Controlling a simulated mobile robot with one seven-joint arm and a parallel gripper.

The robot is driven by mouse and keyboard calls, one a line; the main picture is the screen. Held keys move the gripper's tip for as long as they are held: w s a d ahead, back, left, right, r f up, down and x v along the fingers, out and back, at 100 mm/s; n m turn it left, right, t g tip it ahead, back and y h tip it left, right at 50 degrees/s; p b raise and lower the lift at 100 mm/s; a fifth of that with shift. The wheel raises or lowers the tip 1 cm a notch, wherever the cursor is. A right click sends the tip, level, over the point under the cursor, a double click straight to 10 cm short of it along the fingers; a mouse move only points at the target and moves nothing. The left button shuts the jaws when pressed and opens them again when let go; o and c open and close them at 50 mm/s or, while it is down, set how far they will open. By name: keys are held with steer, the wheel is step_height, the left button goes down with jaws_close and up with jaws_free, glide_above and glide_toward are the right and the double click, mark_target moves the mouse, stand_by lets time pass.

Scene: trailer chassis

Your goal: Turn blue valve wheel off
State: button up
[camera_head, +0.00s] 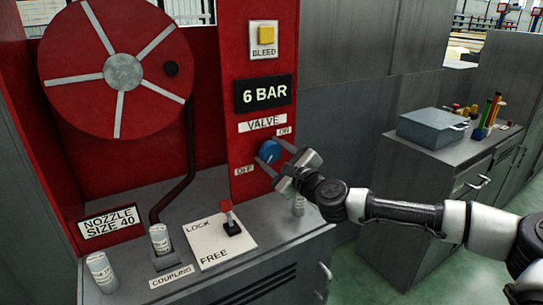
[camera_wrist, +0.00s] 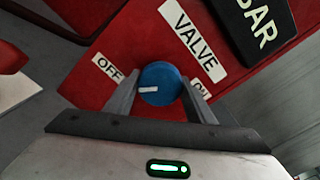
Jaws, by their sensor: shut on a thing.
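The blue valve wheel (camera_head: 269,150) is a small round knob on the red panel, below the VALVE label (camera_head: 263,123). The OFF label (camera_head: 244,170) is at its lower left and the ON label (camera_head: 284,131) at its upper right. My gripper (camera_head: 276,156) is at the wheel, one finger on each side, shut on it. In the wrist view the blue wheel (camera_wrist: 161,78) sits between the two fingers. Its white mark (camera_wrist: 149,89) points left, to the side of the OFF label (camera_wrist: 107,68). Part of the wheel's rim is hidden by the fingers.
A red-knobbed lever (camera_head: 228,218) stands on the LOCK/FREE plate (camera_head: 212,248) below. A white-capped coupling (camera_head: 159,238) and a red hose reel (camera_head: 120,70) are to the left. A side cabinet with a grey-blue box (camera_head: 431,128) is at right.

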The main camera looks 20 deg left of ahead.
steer(key=shift+m, duration=1.3)
steer(key=o, duration=1)
steer(key=shift+o, duration=0.2)
steer(key=v, duration=1.7)
steer(key=shift+s, duration=0.25)
steer(key=shift+d, duration=0.1)
